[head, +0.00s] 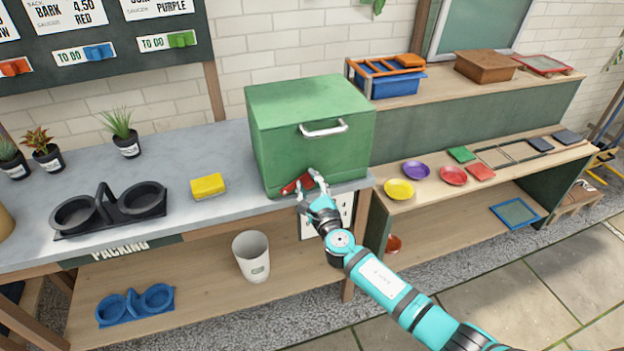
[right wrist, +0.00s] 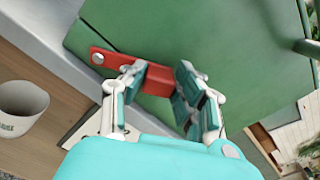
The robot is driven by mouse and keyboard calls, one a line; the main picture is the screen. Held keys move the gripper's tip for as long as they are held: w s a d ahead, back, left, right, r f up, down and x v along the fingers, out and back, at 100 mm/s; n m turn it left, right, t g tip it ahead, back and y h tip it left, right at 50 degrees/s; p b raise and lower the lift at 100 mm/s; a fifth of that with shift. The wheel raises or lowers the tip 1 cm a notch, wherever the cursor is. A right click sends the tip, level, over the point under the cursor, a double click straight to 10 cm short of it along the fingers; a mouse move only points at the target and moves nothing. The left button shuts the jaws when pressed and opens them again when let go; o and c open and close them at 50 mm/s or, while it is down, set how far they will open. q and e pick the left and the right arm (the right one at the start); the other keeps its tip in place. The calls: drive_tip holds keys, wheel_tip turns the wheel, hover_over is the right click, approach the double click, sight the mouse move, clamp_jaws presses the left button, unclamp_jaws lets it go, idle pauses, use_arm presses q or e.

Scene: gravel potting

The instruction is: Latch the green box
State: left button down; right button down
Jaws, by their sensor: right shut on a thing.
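The green box (head: 312,130) stands at the right end of the grey bench, its lid down, with a metal handle (head: 324,128) on its front. A red latch (head: 291,187) sits low on the front face. It also shows as a red bar with a pivot dot at one end in the right wrist view (right wrist: 112,62). My right gripper (head: 312,190) is at the lower front of the box, shut on the red latch, with one finger on each side of the bar (right wrist: 158,82). The gripper partly hides the latch's far end. My left gripper is not in view.
A yellow sponge (head: 208,186) and a black double pot carrier (head: 108,211) lie left of the box on the bench. A white bin (head: 251,257) stands on the lower shelf. Coloured saucers (head: 399,190) lie on the shelf to the right.

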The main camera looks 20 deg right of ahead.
drive_tip(key=a+r+n+p, duration=0.1)
drive_tip(key=n+p, duration=0.1)
drive_tip(key=a+r+n+p, duration=0.1)
drive_tip(key=n+p, duration=0.1)
drive_tip(key=a+r+n+p, duration=0.1)
drive_tip(key=n+p, duration=0.1)
drive_tip(key=p, duration=0.1)
drive_tip(key=shift+a+n, duration=0.1)
drive_tip(key=shift+n, duration=0.2)
drive_tip(key=shift+a+r+n+p, duration=0.2)
drive_tip(key=shift+a+n+p, duration=0.55)
drive_tip(key=shift+n+p, duration=0.35)
drive_tip(key=shift+s+a+f+n+p, duration=0.1)
drive_tip(key=shift+a+n+p, duration=0.8)
drive_tip(key=shift+n, duration=0.7)
drive_tip(key=c, duration=1)
unclamp_jaws()
drive_tip(key=shift+a+f, duration=0.1)
drive_tip(key=shift+o, duration=0.2)
drive_tip(key=s, duration=1.2)
drive_tip(key=shift+d, duration=0.2)
